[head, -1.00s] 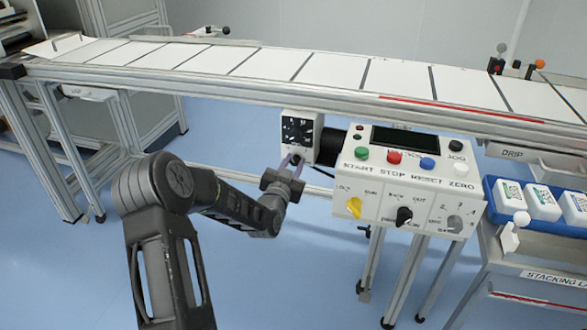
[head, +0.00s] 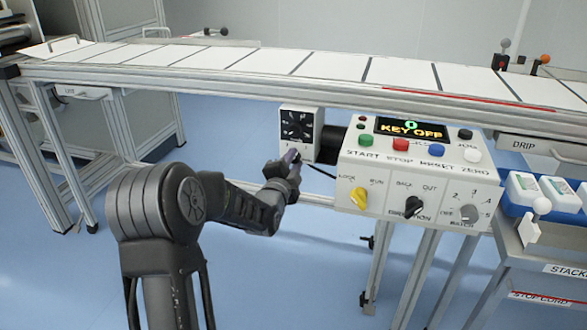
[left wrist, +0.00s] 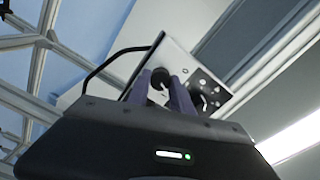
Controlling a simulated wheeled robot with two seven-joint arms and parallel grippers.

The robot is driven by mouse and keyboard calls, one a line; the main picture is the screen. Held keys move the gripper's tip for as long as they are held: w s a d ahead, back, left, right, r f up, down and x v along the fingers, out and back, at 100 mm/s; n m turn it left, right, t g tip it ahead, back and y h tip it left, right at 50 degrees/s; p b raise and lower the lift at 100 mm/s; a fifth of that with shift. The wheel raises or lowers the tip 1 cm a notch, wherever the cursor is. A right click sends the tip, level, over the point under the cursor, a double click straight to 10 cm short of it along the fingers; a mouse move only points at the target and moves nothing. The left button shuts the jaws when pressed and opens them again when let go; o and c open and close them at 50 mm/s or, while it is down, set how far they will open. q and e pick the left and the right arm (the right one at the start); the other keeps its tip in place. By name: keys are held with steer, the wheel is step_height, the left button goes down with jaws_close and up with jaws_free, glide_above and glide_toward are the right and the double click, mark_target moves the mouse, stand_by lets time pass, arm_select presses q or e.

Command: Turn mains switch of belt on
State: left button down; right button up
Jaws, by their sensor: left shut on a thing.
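A pale grey drive box (head: 284,149) with a dark vent hangs under the belt frame. A black rotary knob (left wrist: 160,77) on its face shows in the left wrist view, where the box face (left wrist: 178,57) is tilted. My left gripper (head: 293,156) is at the lower part of this box, its purple fingers shut on the knob; it also shows in the left wrist view (left wrist: 160,88). The fingers hide part of the knob. The control panel (head: 375,178) to the right has a lit display (head: 410,128) reading 0 and KEY OFF. My right gripper is out of view.
The belt (head: 325,66) runs above the box. The panel carries coloured buttons, a yellow key switch (head: 359,199) and a black direction knob (head: 413,207). A blue tray (head: 517,211) with white packs stands at the right. Blue floor lies open below the box.

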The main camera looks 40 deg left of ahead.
arm_select(q)
steer(key=m+b, duration=0.1)
steer(key=m, duration=0.1)
steer(key=shift+f+m, duration=0.15)
steer(key=shift+m, duration=0.15)
steer(key=shift+m+b, duration=0.3)
steer(key=shift+m, duration=0.7)
steer(key=c, duration=1.1)
jaws_free()
steer(key=shift+c, duration=0.2)
steer(key=p+v, duration=0.1)
steer(key=v, duration=0.6)
steer(key=shift+s+d+p, duration=0.15)
steer(key=shift+s+p, duration=0.2)
steer(key=shift+p, duration=0.05)
